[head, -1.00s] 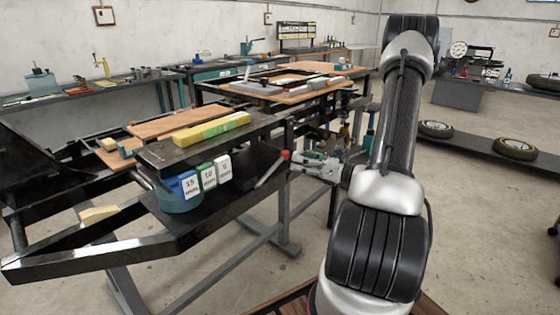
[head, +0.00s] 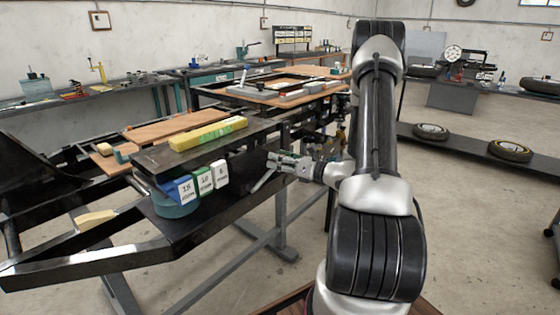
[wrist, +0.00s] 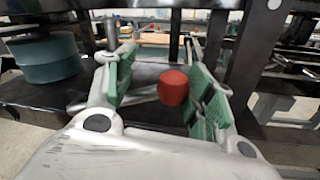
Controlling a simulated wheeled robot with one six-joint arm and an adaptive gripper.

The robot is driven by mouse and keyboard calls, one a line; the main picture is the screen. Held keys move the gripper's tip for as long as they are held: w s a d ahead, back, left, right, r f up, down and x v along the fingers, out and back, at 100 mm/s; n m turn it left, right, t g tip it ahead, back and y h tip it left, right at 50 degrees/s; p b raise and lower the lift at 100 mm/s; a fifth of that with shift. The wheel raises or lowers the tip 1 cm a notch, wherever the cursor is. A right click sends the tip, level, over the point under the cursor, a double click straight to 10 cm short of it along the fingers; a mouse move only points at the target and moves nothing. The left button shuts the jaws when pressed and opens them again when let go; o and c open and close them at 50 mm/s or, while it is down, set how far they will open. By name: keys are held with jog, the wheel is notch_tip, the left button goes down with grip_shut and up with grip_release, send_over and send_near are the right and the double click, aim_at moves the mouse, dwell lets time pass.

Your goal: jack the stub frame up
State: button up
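The black stub frame (head: 95,262) runs across the left of the head view. A silver lever (head: 262,181) slants up beside a dark part under the raised plate. Its red knob (wrist: 173,88) shows in the wrist view between the two green-padded fingers, nearer the right one. My gripper (head: 278,160) is at the lever's upper end; it also shows in the wrist view (wrist: 163,92). The fingers are apart, with clear space on the knob's left. I cannot tell whether the right finger touches it. In the head view, the gripper mostly hides the knob.
A teal cylinder (head: 176,207) stands under the dark plate (head: 160,156), beside blue, green and white blocks (head: 203,181) marked in millimetres. A yellow-green bar (head: 208,134) lies on the plate. A dark upright (wrist: 253,60) stands close right of my gripper.

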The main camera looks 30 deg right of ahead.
jog(key=c, duration=0.7)
jog(key=shift+c, duration=0.2)
